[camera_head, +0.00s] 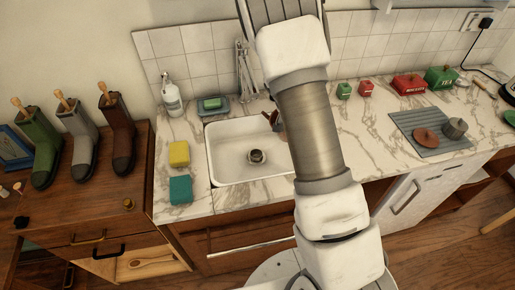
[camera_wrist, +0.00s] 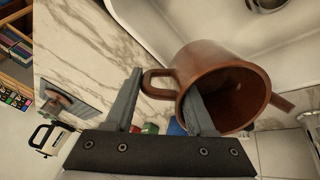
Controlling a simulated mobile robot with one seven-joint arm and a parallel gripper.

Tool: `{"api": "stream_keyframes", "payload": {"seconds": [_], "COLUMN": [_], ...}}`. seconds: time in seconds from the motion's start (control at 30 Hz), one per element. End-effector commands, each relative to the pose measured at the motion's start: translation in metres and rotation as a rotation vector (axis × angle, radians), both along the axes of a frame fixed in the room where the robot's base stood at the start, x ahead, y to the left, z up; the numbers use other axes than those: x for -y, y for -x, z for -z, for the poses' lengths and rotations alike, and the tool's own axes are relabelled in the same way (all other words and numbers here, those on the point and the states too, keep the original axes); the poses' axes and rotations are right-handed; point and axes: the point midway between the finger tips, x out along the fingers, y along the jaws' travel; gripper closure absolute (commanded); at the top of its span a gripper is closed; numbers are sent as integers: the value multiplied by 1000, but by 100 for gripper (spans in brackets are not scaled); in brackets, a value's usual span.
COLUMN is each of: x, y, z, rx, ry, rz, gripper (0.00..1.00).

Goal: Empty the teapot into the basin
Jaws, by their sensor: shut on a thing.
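The teapot (camera_wrist: 225,60) is brown, with its open mouth facing the wrist camera and its inside dark. I cannot tell whether anything is in it. Its handle is on the left and its spout at the lower right. My gripper (camera_wrist: 163,82) is shut on the teapot at the handle side, one finger left of the handle and one at the rim. The basin (camera_head: 225,173) is a white sink with a drain, seen empty in the head view. A small brown part of the teapot (camera_head: 268,117) shows at the basin's right back edge; my arm hides the rest and the gripper.
A yellow sponge (camera_head: 179,153) and a teal sponge (camera_head: 181,189) lie left of the basin. A soap bottle (camera_head: 171,97) stands behind. A grey mat (camera_head: 451,146) with a brown lid-like piece (camera_head: 427,136) lies right. Red and green tins (camera_head: 408,84) line the back.

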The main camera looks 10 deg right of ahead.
Motion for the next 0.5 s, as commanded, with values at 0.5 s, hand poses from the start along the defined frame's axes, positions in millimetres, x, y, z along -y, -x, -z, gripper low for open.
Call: {"api": "stream_keyframes", "payload": {"seconds": [0.5], "x": [-26], "y": [5], "z": [30], "rx": [53], "ry": [228], "rz": [-5], "gripper": [100]}}
